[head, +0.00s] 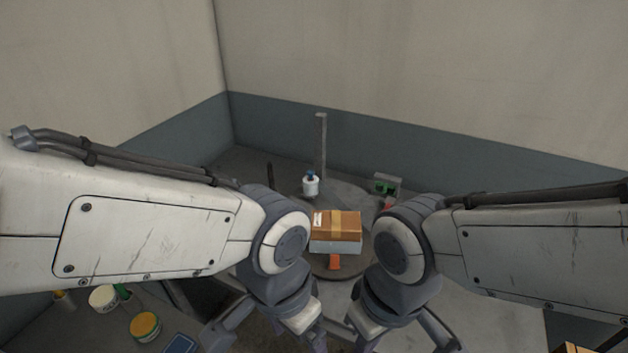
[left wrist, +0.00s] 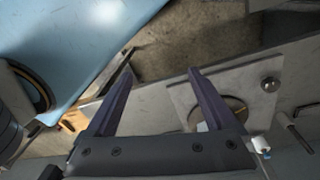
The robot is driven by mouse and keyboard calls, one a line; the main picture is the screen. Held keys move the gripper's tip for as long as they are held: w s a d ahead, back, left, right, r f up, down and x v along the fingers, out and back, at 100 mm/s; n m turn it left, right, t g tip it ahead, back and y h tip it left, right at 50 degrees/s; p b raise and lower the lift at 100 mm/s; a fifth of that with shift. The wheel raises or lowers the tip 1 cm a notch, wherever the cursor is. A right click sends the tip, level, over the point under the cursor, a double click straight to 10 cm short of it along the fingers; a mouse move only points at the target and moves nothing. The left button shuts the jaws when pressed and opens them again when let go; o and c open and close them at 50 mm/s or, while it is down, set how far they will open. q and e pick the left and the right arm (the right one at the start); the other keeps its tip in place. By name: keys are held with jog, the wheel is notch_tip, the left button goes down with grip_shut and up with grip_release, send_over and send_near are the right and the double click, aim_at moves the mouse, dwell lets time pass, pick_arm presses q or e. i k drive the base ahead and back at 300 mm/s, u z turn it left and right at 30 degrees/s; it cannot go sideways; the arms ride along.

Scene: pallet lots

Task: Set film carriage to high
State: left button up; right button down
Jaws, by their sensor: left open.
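A white roll with a blue top, which looks like the film carriage (head: 310,186), is beside an upright grey post (head: 321,140) in the head view. It sits low on the post's left side; whether it touches the post is unclear. My left gripper (left wrist: 161,64) is open and empty in the left wrist view, its two dark purple fingers apart. A pale plate with a round opening (left wrist: 184,97) and a ball knob (left wrist: 270,84) lie beyond the fingers. In the head view both my wrists reach the bottom edge, well in front of the post. My right gripper's fingertips are cut off.
A taped cardboard box (head: 323,231) rests on a pale box (head: 346,247) over a dark round turntable (head: 358,266). A green-marked control box (head: 392,179) stands right of the post. Tubs (head: 145,326) stand at the lower left. Walls close the back.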

aim_at(311, 190)
jog(key=u, duration=1.75)
jog(key=k, duration=1.05)
jog(key=z, duration=1.2)
jog(key=i, duration=1)
